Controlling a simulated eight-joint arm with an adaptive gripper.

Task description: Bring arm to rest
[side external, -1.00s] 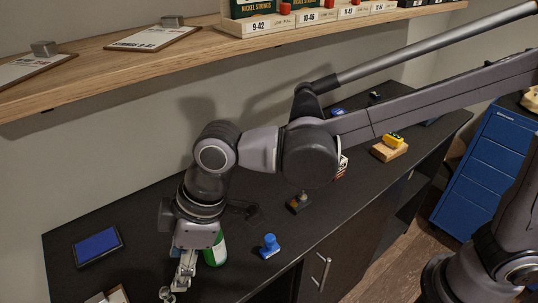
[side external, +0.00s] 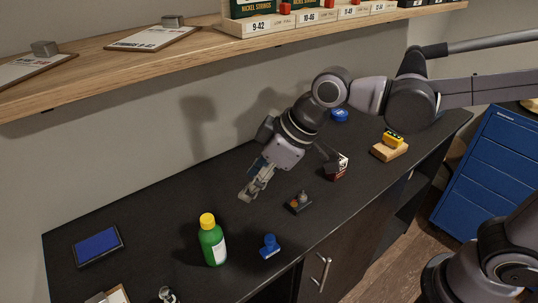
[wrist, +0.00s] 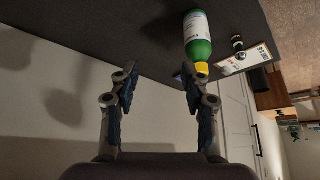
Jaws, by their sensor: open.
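My gripper (side external: 252,192) hangs above the dark bench top, tilted toward the lower left, with nothing held. In the wrist view my gripper (wrist: 157,82) shows its two fingers wide apart with empty space between them. The green bottle with a yellow cap (side external: 212,241) stands upright on the bench, to the lower left of my gripper and apart from it. The bottle also shows in the wrist view (wrist: 197,42), beyond the right fingertip.
The bench (side external: 150,225) also carries a blue ink pad (side external: 98,246), a blue stamp (side external: 270,246), a small black-based item (side external: 297,203), a dark red box (side external: 337,168) and a yellow item on a wooden block (side external: 390,152). A wooden shelf (side external: 105,62) runs above. A blue drawer cabinet (side external: 490,165) stands right.

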